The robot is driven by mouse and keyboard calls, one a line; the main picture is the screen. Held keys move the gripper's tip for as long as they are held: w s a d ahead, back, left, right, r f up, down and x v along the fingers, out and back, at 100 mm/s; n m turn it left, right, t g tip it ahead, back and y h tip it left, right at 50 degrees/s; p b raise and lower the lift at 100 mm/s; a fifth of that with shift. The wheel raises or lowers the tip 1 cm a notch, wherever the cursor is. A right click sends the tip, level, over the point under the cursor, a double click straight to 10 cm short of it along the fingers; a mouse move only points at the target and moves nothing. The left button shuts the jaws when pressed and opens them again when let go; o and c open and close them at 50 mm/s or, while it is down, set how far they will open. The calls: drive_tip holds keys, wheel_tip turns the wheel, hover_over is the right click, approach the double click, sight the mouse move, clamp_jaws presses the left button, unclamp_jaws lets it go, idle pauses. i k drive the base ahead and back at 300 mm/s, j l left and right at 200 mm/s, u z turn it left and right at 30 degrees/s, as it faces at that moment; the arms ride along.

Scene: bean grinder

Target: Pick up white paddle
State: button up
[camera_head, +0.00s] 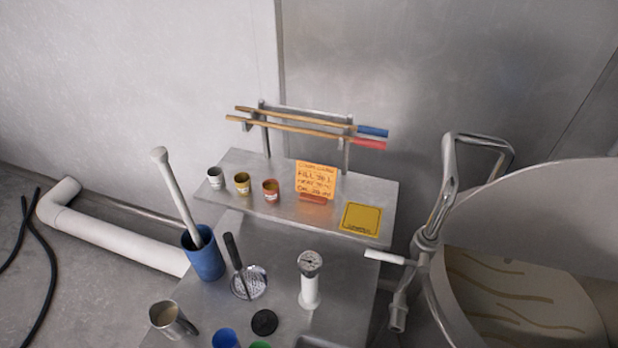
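A long white paddle (177,197) stands in a blue cylindrical container (204,258) at the left side of the table. It leans to the left, with its rounded upper end well above the container's rim. Its lower end is hidden inside the container. Nothing is seen touching the paddle's exposed part. My gripper is not seen in the head view.
A white cylinder (309,280) and black disc (264,322) are farther right. Small cups, a sign and a stick rack (303,115) are behind; a large vessel (560,200) is right.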

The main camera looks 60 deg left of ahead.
sight(160, 156)
drive_tip(key=u, duration=3.1)
